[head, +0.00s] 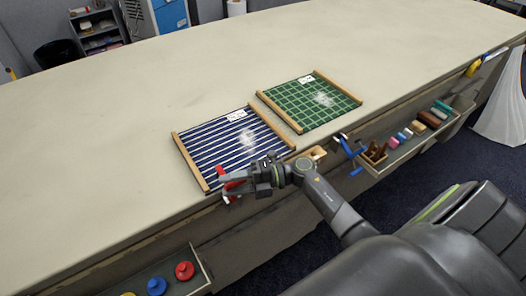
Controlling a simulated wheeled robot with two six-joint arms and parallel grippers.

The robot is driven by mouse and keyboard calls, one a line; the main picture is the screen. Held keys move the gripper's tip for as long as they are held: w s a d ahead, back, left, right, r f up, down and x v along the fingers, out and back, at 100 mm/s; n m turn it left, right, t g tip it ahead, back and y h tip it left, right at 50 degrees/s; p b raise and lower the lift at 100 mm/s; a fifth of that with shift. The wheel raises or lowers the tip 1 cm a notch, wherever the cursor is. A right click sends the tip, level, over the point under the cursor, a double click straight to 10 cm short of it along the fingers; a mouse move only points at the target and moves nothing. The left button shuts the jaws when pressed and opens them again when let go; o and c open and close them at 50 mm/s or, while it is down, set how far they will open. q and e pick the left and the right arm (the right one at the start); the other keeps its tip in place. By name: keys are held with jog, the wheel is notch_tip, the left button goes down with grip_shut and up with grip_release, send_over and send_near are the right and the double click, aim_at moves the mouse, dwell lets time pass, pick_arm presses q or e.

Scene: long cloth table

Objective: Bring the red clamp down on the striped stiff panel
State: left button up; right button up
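The striped stiff panel (222,150), dark blue with white stripes and wooden strips on two sides, lies flat near the table's front edge. The red clamp (233,185) is at the panel's front edge, by the table's edge, and is partly hidden by my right gripper. My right gripper (236,179) reaches in from the lower right and is right at the clamp. Its fingers overlap the clamp, and I cannot tell whether they grip it or whether the clamp presses on the panel. My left gripper is not in view.
A green checked panel (305,102) lies behind and right of the striped one. A blue clamp (351,150) is at the table's edge on the right. An open drawer (413,143) holds several small blocks. A lower drawer (200,276) holds colored knobs. The table's left is clear.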

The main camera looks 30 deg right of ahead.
jog(key=shift+w+d+b, duration=0.2)
jog(key=shift+d+b, duration=0.15)
jog(key=shift+d, duration=0.15)
jog(key=b+v, duration=0.5)
jog(key=v, duration=1.1)
jog(key=shift+s+d, duration=0.15)
jog(key=shift+s, duration=0.35)
jog(key=shift+r, duration=0.1)
